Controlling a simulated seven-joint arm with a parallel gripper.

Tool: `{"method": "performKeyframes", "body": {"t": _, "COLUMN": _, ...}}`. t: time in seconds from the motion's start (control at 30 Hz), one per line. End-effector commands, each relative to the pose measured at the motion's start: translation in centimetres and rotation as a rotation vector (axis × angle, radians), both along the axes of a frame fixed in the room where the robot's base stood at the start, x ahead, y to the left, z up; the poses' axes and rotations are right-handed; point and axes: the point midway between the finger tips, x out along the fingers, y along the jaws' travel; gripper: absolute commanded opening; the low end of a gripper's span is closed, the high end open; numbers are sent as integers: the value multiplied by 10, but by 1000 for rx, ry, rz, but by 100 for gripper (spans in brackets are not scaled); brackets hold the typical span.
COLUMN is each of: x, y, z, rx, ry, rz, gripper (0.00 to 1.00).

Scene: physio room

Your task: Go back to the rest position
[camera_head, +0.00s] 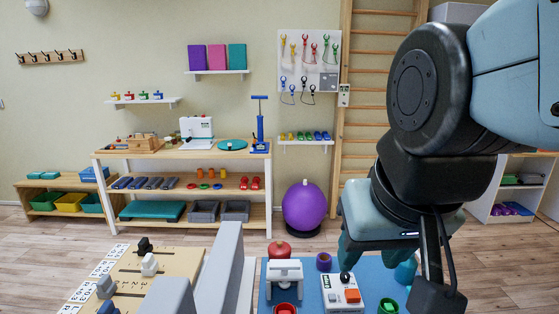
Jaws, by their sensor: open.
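My arm comes in from the upper right and bends down over the right side of the table. At its lower end is my gripper (395,275), in teal and black, above the blue mat (312,268). It is seen at a slant and partly cut by the bottom edge, so its fingertips do not show clearly. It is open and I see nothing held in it. Close below and beside it are a white box with an orange-red button (350,297) and a green cup (388,306); whether it touches them I cannot tell.
A wooden board with sliders (185,262) lies on the left; tall grey blocks (222,270) stand beside it. A red object (279,250), a white stand (285,270) and a purple ring (323,262) are on the mat. A shelf bench (150,158) and purple ball (304,207) are behind.

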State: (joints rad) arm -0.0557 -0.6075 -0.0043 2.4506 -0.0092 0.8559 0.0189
Motion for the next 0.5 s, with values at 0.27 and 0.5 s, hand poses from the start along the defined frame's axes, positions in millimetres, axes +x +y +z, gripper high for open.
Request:
{"method": "performKeyframes", "body": {"t": 0.27, "x": -31, "y": -6, "z": 8, "rx": -11, "ry": -50, "rz": -1, "gripper": 47}}
{"method": "performKeyframes", "body": {"t": 0.5, "x": -31, "y": -6, "z": 8, "rx": -12, "ry": -50, "rz": 0, "gripper": 47}}
